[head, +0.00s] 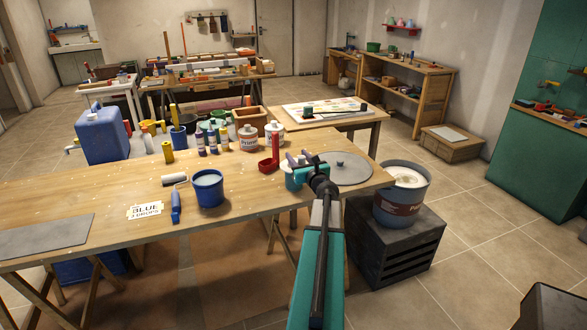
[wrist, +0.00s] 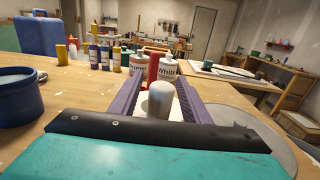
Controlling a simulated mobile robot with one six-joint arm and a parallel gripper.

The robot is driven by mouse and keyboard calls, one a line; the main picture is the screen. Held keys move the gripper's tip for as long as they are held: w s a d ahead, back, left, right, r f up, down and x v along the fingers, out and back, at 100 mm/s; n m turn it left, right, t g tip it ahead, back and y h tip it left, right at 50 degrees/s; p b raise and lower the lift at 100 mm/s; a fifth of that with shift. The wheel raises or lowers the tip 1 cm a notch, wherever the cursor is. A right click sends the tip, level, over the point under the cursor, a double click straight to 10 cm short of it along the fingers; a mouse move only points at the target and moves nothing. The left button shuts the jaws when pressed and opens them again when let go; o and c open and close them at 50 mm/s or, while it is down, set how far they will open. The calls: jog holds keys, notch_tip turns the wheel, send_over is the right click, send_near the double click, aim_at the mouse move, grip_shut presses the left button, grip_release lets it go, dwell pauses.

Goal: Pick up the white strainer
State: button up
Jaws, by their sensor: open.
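My gripper (head: 298,160) is open above the right part of the wooden table, left of a round grey lid. In the wrist view its two purple fingers (wrist: 157,84) stand apart, with a pale, rounded upright piece (wrist: 160,103) on a white base showing between them. This may be the white strainer; its full shape is hidden by my gripper. I see no clear contact between fingers and object.
A blue pot (head: 208,188), a roller (head: 175,179) and a label card (head: 145,211) lie to the left. The grey lid (head: 350,174) is close on the right; a large bucket (head: 400,205) stands beyond the table edge.

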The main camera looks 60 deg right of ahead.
jog(key=shift+w+d, duration=0.2)
jog(key=shift+w, duration=0.05)
dwell(0.4)
grip_shut()
